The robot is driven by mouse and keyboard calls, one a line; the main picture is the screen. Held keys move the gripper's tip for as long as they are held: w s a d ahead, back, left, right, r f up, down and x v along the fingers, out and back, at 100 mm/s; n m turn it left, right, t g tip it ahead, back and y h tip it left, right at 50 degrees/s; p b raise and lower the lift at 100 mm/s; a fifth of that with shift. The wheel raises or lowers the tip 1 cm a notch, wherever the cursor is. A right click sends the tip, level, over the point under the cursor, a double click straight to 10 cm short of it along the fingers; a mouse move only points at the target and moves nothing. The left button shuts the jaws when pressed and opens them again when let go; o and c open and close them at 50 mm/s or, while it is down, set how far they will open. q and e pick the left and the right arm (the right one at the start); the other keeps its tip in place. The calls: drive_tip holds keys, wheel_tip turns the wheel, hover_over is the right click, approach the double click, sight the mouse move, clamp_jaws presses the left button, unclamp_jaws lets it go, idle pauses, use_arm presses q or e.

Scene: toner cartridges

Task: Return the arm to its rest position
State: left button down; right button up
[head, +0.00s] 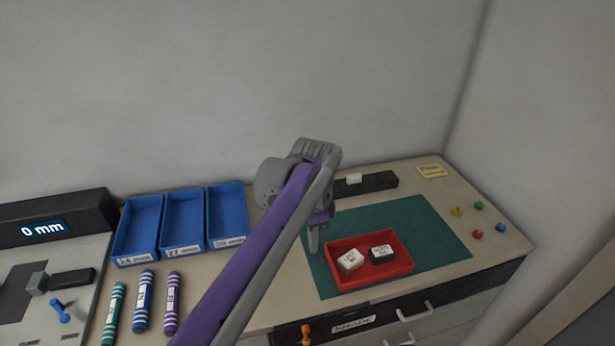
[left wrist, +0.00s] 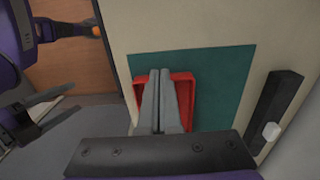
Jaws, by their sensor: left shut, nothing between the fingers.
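My left arm reaches across the head view from the bottom, purple and grey. Its left gripper (head: 314,240) points down just left of the red tray (head: 345,283), above the green mat (head: 440,238). In the left wrist view the two fingers (left wrist: 162,100) lie together, shut and empty, in front of the red tray (left wrist: 187,77), hiding most of it. In the head view the tray holds a white block (head: 350,261) and a black block with a white label (head: 381,254).
Several blue bins (head: 228,213) stand at the back left, with striped cylinders (head: 141,301) in front. A display reading 0 mm (head: 42,229) is at far left. A black bar (head: 378,182) lies behind the mat. Small coloured pins (head: 478,206) are at right.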

use_arm(q)
drive_tip(key=s+a+f+n+t, duration=0.3)
drive_tip(key=s+a+n, duration=0.6)
drive_tip(key=a, duration=0.4)
drive_tip(key=s+a+f+n+t, duration=0.1)
drive_tip(key=s+a+f+n, duration=0.2)
drive_tip(key=s, duration=0.3)
drive_tip(key=s+a+f+n+t, duration=0.1)
drive_tip(key=s+a+f+n, duration=0.2)
drive_tip(key=s+f, duration=0.3)
drive_tip(key=shift+s+a, duration=0.3)
drive_tip(key=shift+a, duration=0.3)
